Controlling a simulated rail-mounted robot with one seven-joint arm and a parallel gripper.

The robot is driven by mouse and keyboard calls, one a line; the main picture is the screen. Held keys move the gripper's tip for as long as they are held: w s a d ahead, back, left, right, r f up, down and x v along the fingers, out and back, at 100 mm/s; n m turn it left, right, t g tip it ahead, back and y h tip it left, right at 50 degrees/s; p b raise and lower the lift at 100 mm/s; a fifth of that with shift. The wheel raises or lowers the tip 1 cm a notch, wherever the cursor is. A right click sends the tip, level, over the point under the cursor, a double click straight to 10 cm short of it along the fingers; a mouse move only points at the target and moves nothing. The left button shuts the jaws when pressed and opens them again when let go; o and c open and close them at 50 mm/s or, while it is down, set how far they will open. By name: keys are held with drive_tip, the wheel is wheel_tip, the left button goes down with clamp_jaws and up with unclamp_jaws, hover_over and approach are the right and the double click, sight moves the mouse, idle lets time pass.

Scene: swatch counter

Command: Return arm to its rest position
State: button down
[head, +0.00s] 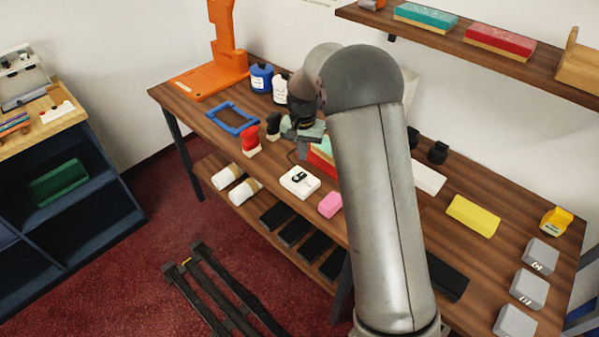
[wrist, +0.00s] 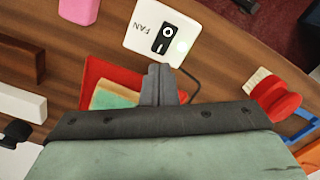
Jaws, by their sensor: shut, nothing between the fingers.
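My arm reaches out over the wooden counter (head: 480,252), bent at its elbow. My gripper (wrist: 160,84) is shut and empty in the wrist view, with its fingertips together just short of a white box marked FAN (wrist: 150,28). In the head view the gripper end shows beside my arm's elbow, low over the counter, and its fingertips are hard to make out. The FAN box (head: 300,181) lies at the counter's front edge. A red tray (wrist: 92,74) with a green-topped block lies just beneath the gripper, partly hidden by it.
A pink block (head: 330,205) lies near the front edge. A yellow block (head: 472,215) and grey blocks (head: 528,288) lie at right. A shelf (head: 480,50) hangs above the counter.

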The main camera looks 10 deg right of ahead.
drive_tip(key=shift+r, duration=0.25)
drive_tip(key=s+d+r, duration=0.2)
drive_tip(key=s+r, duration=0.5)
drive_tip(key=s+d+r+n, duration=0.1)
drive_tip(key=s+n, duration=0.1)
drive_tip(key=s, duration=1.2)
drive_tip(key=s+d+r+n+t, duration=0.1)
drive_tip(key=s+d+r+n, duration=0.1)
drive_tip(key=s, duration=1.2)
drive_tip(key=shift+s+d+r, duration=0.15)
drive_tip(key=shift+d+r, duration=0.05)
drive_tip(key=shift+d, duration=0.05)
